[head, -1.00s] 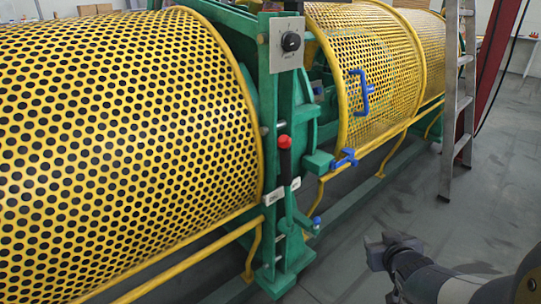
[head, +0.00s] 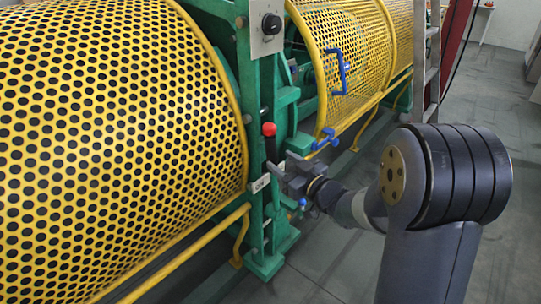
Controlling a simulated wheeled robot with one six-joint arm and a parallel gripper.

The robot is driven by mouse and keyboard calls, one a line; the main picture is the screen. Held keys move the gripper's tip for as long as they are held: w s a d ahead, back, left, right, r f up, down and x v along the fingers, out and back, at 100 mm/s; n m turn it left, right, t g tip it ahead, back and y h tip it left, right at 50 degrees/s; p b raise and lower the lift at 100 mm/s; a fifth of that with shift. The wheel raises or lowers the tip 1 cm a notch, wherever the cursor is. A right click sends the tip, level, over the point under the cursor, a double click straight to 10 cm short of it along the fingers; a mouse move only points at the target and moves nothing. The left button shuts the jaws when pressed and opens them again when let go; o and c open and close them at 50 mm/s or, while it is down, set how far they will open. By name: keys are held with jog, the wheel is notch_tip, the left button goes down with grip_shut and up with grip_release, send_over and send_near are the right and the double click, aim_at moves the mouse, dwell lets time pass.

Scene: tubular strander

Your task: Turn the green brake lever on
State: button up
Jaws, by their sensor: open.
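The brake lever (head: 270,148) stands upright on the green machine post, with a red knob on a dark grip at its top. My gripper (head: 279,180) is at the lever's shaft, just below the dark grip, reaching in from the right. Its jaws are open. I cannot tell whether the shaft lies between the fingers or touches them. The lower part of the lever is partly hidden behind my gripper.
Yellow perforated guards (head: 110,130) flank the green post (head: 258,80). A control knob plate (head: 267,27) is above the lever. Blue handles (head: 336,72) are on the right guard. A ladder (head: 427,50) stands at the back right. Grey floor is open at the right.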

aim_at(275, 157)
jog(key=x, duration=0.5)
jog(key=shift+w+a+b, duration=0.1)
jog(key=shift+w+b, duration=0.05)
jog(key=shift+b, duration=0.2)
jog(key=shift+c, duration=0.6)
grip_shut()
